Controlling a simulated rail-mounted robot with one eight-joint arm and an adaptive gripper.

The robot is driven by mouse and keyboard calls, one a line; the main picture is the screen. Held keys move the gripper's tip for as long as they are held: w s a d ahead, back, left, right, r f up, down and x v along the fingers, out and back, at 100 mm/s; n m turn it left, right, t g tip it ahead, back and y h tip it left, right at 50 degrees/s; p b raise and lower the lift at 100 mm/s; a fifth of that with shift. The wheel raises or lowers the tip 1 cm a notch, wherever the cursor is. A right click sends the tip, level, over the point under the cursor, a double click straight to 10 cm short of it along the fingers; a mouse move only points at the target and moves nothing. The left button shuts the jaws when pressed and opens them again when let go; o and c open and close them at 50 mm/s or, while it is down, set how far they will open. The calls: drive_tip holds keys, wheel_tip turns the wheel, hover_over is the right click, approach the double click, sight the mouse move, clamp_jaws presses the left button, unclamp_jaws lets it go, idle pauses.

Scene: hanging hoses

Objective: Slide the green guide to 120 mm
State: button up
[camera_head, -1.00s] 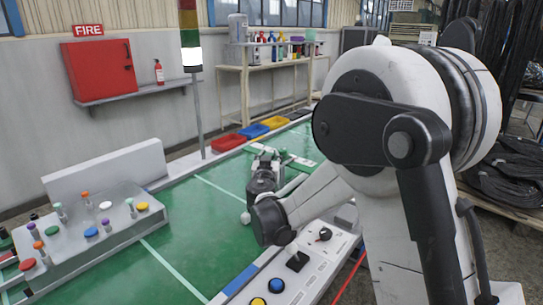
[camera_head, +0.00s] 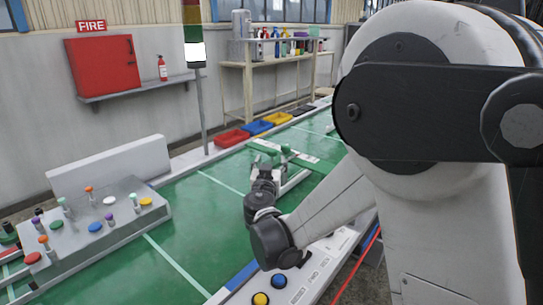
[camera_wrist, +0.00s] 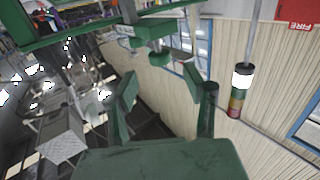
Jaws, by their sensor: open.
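The green guide (camera_head: 266,148) appears to be the green bar near the far end of the bench in the head view, with a green knob (camera_head: 286,150) beside it. It seems to show in the wrist view as green blocks (camera_wrist: 146,36) with a round green knob (camera_wrist: 159,58) below. My gripper (camera_head: 268,163) is at the near side of these parts in the head view. In the wrist view its two fingers (camera_wrist: 161,86) stand wide apart with nothing between them, and the green parts are beyond the tips. I cannot read any scale mark.
A button panel (camera_head: 85,225) stands at the left of the green bench (camera_head: 180,210). A control box (camera_head: 300,285) with blue and yellow buttons is at the front. The bench middle is clear.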

drive_tip(key=s, duration=0.4)
drive_tip(key=shift+s+a, duration=0.25)
drive_tip(key=shift+s, duration=0.1)
drive_tip(key=s+d+r+m+g+h+p, duration=0.1)
drive_tip(key=s+d+r+g+p, duration=0.15)
drive_tip(key=s+d, duration=0.55)
drive_tip(key=s+d+r+g+h+p, duration=0.15)
drive_tip(key=s+d+r+g, duration=0.3)
drive_tip(key=d, duration=0.65)
drive_tip(key=s+d+f+n+g+y+p, duration=0.1)
drive_tip(key=s+g+y, duration=0.3)
drive_tip(key=s, duration=1.8)
drive_tip(key=shift+s+f+n+p, duration=0.3)
drive_tip(key=shift+f+n+p, duration=0.3)
drive_tip(key=shift+f+p, duration=0.15)
